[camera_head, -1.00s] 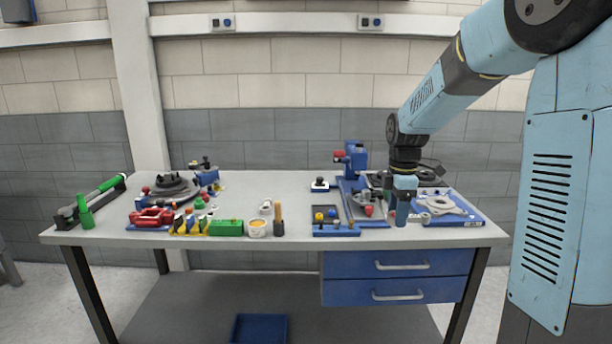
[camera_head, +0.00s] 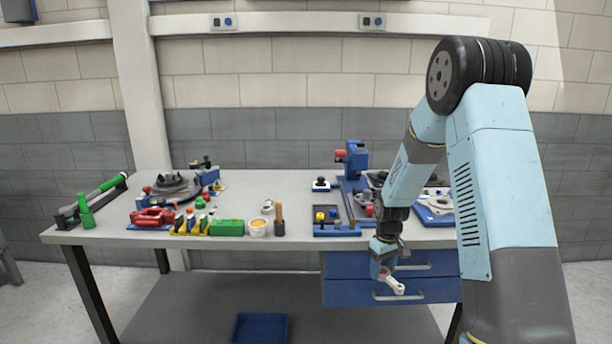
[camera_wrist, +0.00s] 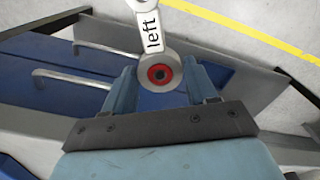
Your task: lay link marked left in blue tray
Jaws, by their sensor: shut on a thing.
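The link marked left (camera_wrist: 153,34) is a pale metal piece with a round eye and a red centre, and its label "left" is readable in the wrist view. My gripper (camera_wrist: 157,88) is shut on its round end. In the head view the link (camera_head: 392,283) hangs from my gripper (camera_head: 379,268) in front of the bench's drawers, below the tabletop. The blue tray (camera_head: 237,330) lies on the low shelf under the bench, to the left of and below the link, apart from it. Its lower edge is near the picture's bottom.
The blue drawers (camera_head: 343,290) with bar handles are right behind the link. The grey tabletop (camera_head: 240,190) above carries tools and fixtures. The grey lower shelf (camera_head: 180,310) is clear around the tray. A table leg (camera_head: 88,292) stands at left.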

